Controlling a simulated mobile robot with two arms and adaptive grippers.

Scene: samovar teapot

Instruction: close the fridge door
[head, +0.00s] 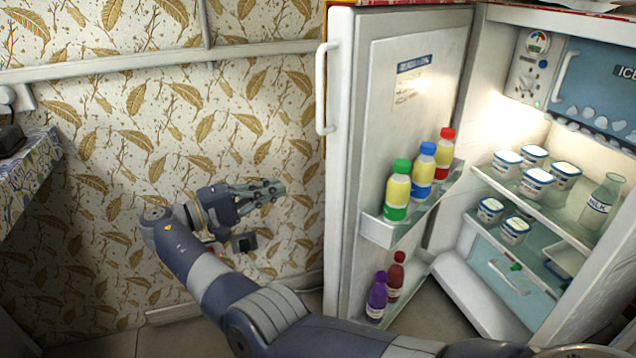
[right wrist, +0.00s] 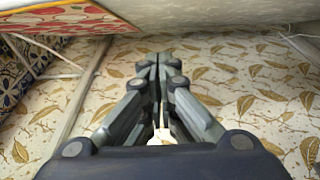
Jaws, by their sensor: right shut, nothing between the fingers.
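The fridge door (head: 352,180) stands wide open in the head view, its inner side with the bottle shelves facing me. Its white handle (head: 321,88) is on the door's left edge. The fridge body (head: 460,290) is at the right with its lit inside showing. My right gripper (head: 278,190) is shut and empty, to the left of the door edge and below the handle, apart from the door. In the right wrist view, its fingers (right wrist: 157,70) are together, and a pale surface lies across the top. My left gripper is not in view.
Door shelves hold several bottles (head: 398,190). Yogurt cups (head: 535,180) and a milk bottle (head: 603,200) stand on the fridge shelves. A leaf-patterned wall (head: 110,200) is behind my gripper, with a black socket (head: 244,242). A cloth-covered table (head: 25,175) is at the left.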

